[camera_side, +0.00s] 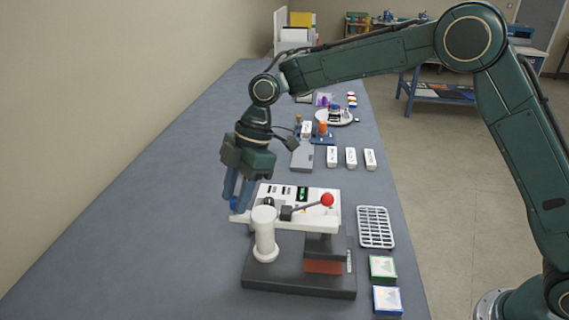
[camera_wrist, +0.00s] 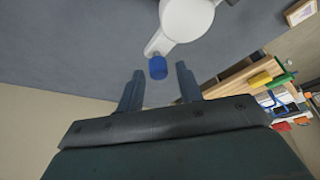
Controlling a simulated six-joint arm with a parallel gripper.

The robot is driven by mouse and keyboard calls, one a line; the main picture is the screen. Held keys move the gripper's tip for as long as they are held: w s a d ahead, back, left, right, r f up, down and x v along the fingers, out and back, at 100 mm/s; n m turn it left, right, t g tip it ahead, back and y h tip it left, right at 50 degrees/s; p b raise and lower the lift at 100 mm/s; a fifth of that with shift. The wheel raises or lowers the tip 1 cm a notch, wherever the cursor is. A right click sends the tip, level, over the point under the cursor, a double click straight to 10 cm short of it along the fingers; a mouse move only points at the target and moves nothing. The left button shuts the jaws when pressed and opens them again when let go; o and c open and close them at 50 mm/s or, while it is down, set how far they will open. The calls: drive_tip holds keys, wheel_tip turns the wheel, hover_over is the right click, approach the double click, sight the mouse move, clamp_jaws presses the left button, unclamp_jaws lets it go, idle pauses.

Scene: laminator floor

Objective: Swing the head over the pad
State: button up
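The press stands on the near part of the bench, with a dark base (camera_side: 265,278), a white post (camera_side: 264,236) and a white head (camera_side: 318,212) with a red-ball lever (camera_side: 327,199). A dark block hangs under the head's right part, and a reddish pad (camera_side: 323,267) shows below it; exact alignment is unclear. A handle with a blue knob (camera_wrist: 157,67) sticks out from the head's left end. My gripper (camera_side: 238,205) points down at that end. In the wrist view its fingers (camera_wrist: 159,72) are apart, one on each side of the knob, with gaps visible.
A white rack (camera_side: 375,227) and green and blue picture tiles (camera_side: 383,268) lie right of the press. White boxes (camera_side: 350,157), a grey plate (camera_side: 302,157) and a round dish (camera_side: 334,117) lie farther back. The bench left of the press is clear.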

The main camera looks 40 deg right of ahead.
drive_tip(key=shift+o, duration=0.3)
drive_tip(key=shift+r, duration=0.1)
drive_tip(key=v, duration=1.3)
drive_tip(key=shift+r, duration=0.25)
drive_tip(key=shift+d, duration=0.1)
drive_tip(key=shift+r, duration=0.1)
